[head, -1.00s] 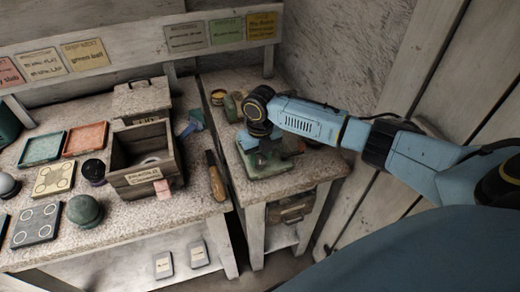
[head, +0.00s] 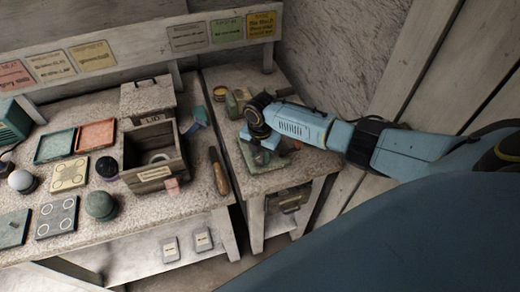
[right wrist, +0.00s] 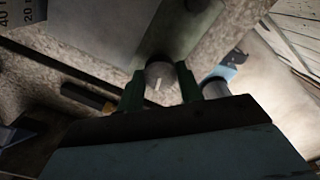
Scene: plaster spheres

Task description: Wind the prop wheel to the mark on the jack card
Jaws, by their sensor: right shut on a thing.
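My right gripper (head: 262,141) reaches down over the green jack (head: 282,161) on the small right-hand bench; the arm hides much of the jack. In the right wrist view its two dark green fingers (right wrist: 158,92) are shut on a round grey wheel (right wrist: 160,76) with a short pale line on its face. The wheel is hidden in the head view. Several lettered cards hang on the back board, among them a yellow one (head: 261,25); I cannot tell which is the jack card, and its mark is not readable. My left gripper is out of view.
Coloured trays (head: 96,136) lie further left. A gap separates the two benches. A plank wall is close on the right.

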